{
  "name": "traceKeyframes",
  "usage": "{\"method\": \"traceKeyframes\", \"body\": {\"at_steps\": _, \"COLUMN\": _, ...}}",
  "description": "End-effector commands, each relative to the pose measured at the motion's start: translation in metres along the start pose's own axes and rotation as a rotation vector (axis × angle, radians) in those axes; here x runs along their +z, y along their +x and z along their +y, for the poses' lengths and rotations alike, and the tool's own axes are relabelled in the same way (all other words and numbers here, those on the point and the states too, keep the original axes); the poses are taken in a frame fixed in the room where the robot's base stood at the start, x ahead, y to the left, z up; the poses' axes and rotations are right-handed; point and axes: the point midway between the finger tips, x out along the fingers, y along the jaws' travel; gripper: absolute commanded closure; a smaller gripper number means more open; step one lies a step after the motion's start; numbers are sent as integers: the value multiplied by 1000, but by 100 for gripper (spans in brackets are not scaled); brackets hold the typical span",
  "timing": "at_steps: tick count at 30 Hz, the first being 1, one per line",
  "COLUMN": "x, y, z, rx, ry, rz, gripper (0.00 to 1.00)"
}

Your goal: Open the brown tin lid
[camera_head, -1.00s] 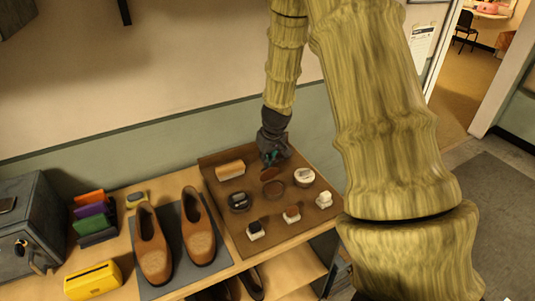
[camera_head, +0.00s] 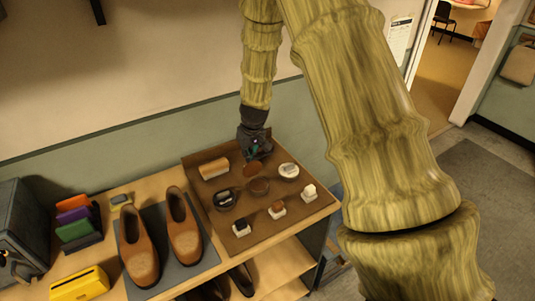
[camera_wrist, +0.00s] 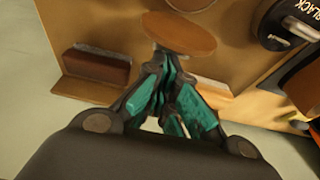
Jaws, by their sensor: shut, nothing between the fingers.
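The brown tin (camera_head: 260,187) stands on the brown tray, a small round tin with a dark inside. Its brown lid (camera_head: 253,169) appears raised and tilted back at the tin's far side. The wrist view shows the lid as a brown oval (camera_wrist: 180,34) just beyond my fingertips, with part of the tin (camera_wrist: 190,3) behind it at the top edge. My gripper (camera_head: 254,157) is behind the lid, on the wall side. Its green-padded fingers (camera_wrist: 164,62) are shut and empty. I cannot tell whether they touch the lid.
The tray (camera_head: 228,238) also holds a brush (camera_head: 214,168), a black tin (camera_head: 225,199), a white-topped tin (camera_head: 289,171) and several small daubers. Brown shoes (camera_head: 184,230) stand on a mat to the left. The wall is close behind my gripper.

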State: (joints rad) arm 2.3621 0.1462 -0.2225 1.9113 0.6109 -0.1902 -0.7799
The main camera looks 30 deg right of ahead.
Motion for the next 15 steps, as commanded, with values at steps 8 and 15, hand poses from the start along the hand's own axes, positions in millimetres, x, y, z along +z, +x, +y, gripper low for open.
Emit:
{"method": "traceKeyframes", "body": {"at_steps": 8, "x": -5, "y": 4, "z": -12, "rx": -5, "ry": -15, "rz": -3, "gripper": 100}}
{"method": "traceKeyframes", "body": {"at_steps": 15, "x": -4, "y": 3, "z": -11, "rx": -4, "ry": -14, "rz": -3, "gripper": 100}}
